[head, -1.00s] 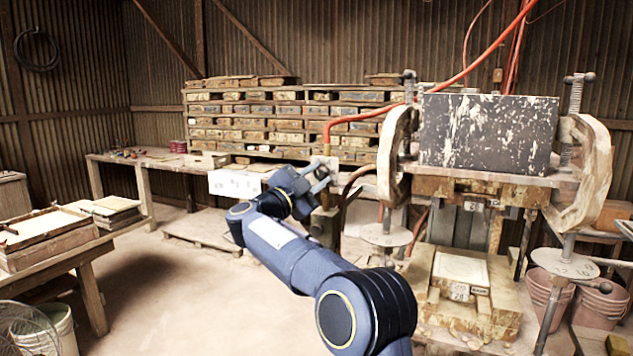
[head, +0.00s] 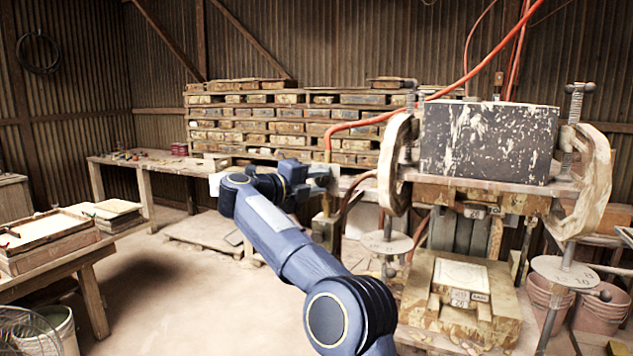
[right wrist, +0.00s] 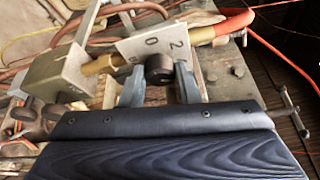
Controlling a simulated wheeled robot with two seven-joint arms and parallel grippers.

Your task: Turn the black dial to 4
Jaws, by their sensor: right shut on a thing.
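The black dial (right wrist: 159,69) sits on a pale plate (right wrist: 138,45) in the right wrist view. The digits 0 and 2 show on the plate; its other marks are hidden or too small to read. My right gripper (right wrist: 160,80) is shut on the dial, one finger on each side. In the head view my right gripper (head: 318,176) reaches the valve plate beside the press, and the dial itself is hidden there. My left gripper is not in view.
The press with a dark speckled block (head: 488,142) stands to the right of my arm. An orange hose (head: 362,122) rises from the valve. A workbench (head: 150,160) and a brick-filled rack (head: 270,112) stand behind. The floor at left centre is clear.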

